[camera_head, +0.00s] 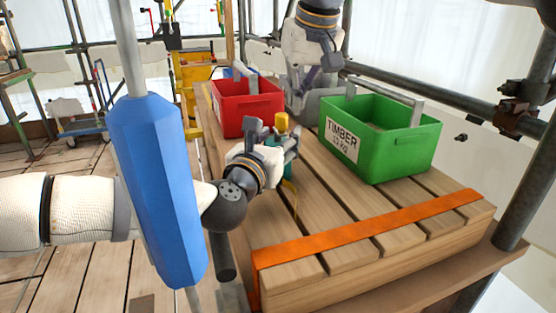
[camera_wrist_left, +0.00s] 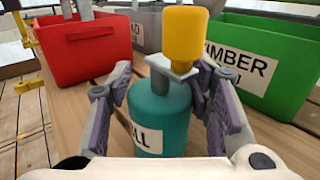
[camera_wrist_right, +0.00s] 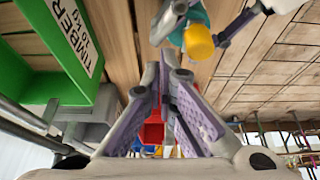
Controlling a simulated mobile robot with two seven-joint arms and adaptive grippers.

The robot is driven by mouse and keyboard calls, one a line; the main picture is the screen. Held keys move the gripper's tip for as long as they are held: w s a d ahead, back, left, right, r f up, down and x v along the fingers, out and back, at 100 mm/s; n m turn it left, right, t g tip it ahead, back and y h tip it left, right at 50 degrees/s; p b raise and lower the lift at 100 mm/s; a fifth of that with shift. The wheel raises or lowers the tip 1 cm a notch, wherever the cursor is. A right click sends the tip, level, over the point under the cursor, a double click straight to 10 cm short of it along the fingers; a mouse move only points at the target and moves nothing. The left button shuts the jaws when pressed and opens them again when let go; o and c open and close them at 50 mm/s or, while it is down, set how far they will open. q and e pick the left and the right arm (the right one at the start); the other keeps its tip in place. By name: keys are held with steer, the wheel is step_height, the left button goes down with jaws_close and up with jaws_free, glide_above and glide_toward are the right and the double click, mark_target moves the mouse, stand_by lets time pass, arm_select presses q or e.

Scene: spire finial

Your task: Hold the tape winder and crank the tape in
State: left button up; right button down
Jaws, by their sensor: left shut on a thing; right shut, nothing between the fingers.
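The tape winder has a teal body (camera_wrist_left: 160,108) with a grey crank arm on top and an upright yellow knob (camera_wrist_left: 184,33). In the head view the knob (camera_head: 282,122) stands above my left gripper (camera_head: 275,143), which is shut around the teal body at the near left side of the plank stack. A yellow-orange tape end (camera_head: 291,190) hangs below the winder. My right gripper (camera_head: 318,75) is shut and empty, behind the winder over the far end of the planks. In the right wrist view the knob (camera_wrist_right: 198,42) is beyond its fingertips, apart from them.
A green box (camera_head: 385,137) labelled TIMBER stands right of the winder, a red box (camera_head: 245,104) behind left. A grey box (camera_wrist_left: 146,28) is between them. An orange strap (camera_head: 365,228) crosses the planks in front. A blue padded pole (camera_head: 158,190) stands near left.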

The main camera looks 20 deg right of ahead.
steer(key=shift+f, duration=1.5)
steer(key=shift+a, duration=0.15)
step_height(320, 180, up, 7)
steer(key=shift+w+a, duration=0.2)
steer(key=shift+a, duration=0.05)
stand_by(0.4)
